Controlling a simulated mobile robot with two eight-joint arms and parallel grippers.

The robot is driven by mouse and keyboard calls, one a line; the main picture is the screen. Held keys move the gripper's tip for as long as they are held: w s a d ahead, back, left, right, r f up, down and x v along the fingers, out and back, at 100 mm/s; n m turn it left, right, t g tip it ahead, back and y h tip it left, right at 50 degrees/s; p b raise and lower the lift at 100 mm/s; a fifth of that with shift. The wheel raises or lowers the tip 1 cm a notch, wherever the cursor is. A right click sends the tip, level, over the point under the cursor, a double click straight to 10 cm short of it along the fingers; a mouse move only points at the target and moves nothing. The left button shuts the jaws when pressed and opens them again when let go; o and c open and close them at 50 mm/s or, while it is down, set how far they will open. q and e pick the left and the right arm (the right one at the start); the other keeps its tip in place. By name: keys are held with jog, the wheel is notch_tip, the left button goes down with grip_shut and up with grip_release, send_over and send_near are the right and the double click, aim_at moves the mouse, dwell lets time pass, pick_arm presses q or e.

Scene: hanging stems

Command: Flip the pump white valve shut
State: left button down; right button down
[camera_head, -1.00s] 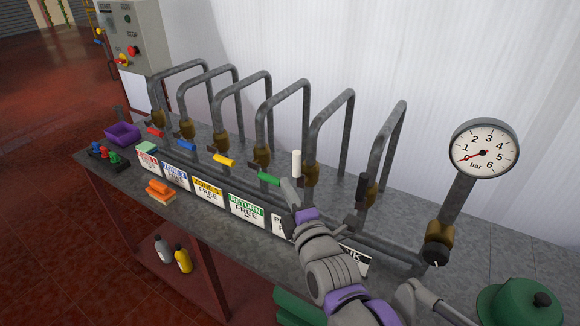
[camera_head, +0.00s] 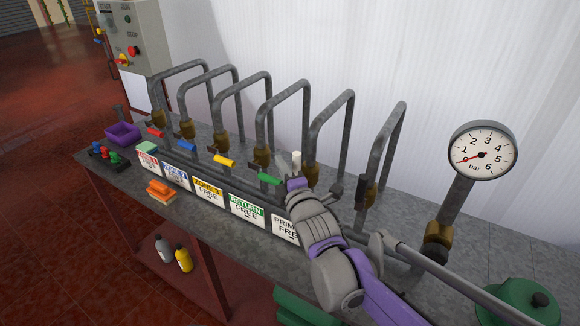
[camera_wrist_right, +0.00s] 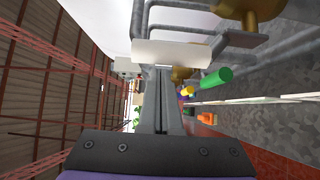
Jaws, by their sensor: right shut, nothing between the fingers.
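The white valve handle (camera_head: 297,157) stands upright on the fifth pipe from the left, its lower part hidden behind my right gripper (camera_head: 289,166) in the head view. In the right wrist view the white handle (camera_wrist_right: 172,53) lies across the picture just beyond the fingertips of my right gripper (camera_wrist_right: 163,72). The fingers are shut together with nothing between them. They are very close to the handle; I cannot tell whether they touch it. My left gripper is not in view.
A green handle (camera_head: 270,180) points outward on the pipe to the left, with yellow (camera_head: 223,160), blue (camera_head: 187,146) and red handles beyond. A black-handled valve pipe (camera_head: 386,150) and a pressure gauge (camera_head: 482,150) reading near zero stand to the right. Labels line the bench front.

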aim_at(298, 166)
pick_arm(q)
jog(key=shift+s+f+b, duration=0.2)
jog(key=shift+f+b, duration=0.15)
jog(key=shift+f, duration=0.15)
pick_arm(e)
jog(key=shift+s+d, duration=0.2)
jog(key=shift+d, duration=0.3)
jog(key=shift+s+d, duration=0.15)
jog(key=shift+d, duration=0.35)
jog(key=shift+d, duration=0.1)
